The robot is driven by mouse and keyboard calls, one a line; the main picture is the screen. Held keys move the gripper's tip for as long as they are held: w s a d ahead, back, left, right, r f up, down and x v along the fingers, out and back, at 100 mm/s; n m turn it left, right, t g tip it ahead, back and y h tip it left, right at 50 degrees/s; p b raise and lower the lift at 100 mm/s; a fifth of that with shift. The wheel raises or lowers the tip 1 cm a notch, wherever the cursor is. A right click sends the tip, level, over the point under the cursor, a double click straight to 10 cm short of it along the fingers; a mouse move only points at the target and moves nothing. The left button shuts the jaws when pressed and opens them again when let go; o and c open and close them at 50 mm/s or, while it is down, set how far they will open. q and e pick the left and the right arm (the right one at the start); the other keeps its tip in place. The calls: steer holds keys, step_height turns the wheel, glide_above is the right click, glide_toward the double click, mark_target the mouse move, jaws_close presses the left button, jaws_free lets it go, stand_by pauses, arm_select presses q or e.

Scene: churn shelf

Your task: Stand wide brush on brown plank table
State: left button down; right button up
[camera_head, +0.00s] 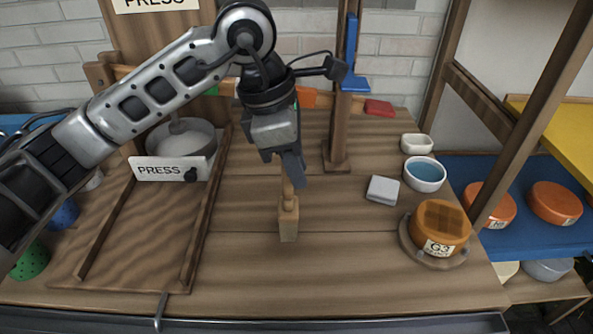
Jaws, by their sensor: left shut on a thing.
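The wide brush (288,220) is a light wooden piece with a narrow neck and a wider block at its lower end. It hangs about upright below my left gripper (287,172), which is shut on its upper part and hides the top of it. The brush is over the middle of the brown plank table (340,285). I cannot tell whether its lower end touches the planks. My right gripper is not in view.
A wooden press frame with a PRESS label (158,170) stands to the left. A post (337,140) rises behind. To the right are a grey block (382,190), a blue-filled bowl (424,174) and an orange round tub (440,222). Bare planks lie around the brush.

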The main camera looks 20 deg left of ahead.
arm_select(q)
steer(key=shift+f, duration=1.15)
steer(key=shift+f, duration=0.15)
steer(key=c, duration=1.3)
jaws_free()
steer(key=shift+o, duration=0.2)
steer(key=shift+s, duration=0.1)
steer(key=shift+r, duration=0.25)
steer(key=w+v, duration=0.1)
steer(key=v, duration=1.1)
steer(key=shift+s, duration=0.45)
